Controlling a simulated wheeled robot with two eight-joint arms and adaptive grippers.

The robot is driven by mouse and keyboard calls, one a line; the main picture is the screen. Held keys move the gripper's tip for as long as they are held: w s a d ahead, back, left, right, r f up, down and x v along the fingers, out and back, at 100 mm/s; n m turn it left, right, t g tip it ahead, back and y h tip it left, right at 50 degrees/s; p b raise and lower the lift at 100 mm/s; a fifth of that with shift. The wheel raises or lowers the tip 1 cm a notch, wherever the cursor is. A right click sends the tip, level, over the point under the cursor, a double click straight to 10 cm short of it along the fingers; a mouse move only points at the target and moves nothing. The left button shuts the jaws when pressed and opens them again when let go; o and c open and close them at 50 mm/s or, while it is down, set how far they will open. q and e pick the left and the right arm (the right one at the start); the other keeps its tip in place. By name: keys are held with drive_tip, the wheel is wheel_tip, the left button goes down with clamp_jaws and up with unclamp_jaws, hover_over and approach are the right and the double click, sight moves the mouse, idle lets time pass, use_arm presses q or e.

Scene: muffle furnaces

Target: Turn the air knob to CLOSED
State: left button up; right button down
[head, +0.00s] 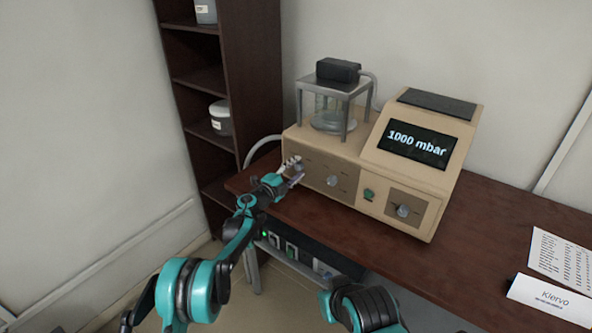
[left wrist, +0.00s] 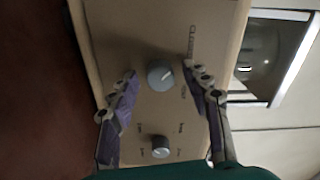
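The beige vacuum unit (head: 330,160) stands on the table, and its display reads 1000 mbar. A grey round knob (left wrist: 160,75) with a CLOSED label beside it is on its front panel. My left gripper (head: 294,170) is at the left end of that panel and hides most of this knob in the head view. In the left wrist view, the gripper's two fingers are apart, one on each side of the knob, with visible gaps. The knob's pale mark seems to point to the picture's right. A second grey knob (left wrist: 160,146) also shows in the head view (head: 332,181).
A green button (head: 368,194) and a third knob (head: 404,210) are further right on the unit. A glass chamber (head: 334,112) in a metal frame stands on top. A dark shelf (head: 262,60) is behind left. Papers (head: 560,260) lie at the table's right.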

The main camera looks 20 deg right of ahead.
use_arm(q)
drive_tip(key=shift+s+a, duration=0.1)
drive_tip(key=v, duration=1.1)
drive_tip(key=shift+s+a, duration=0.3)
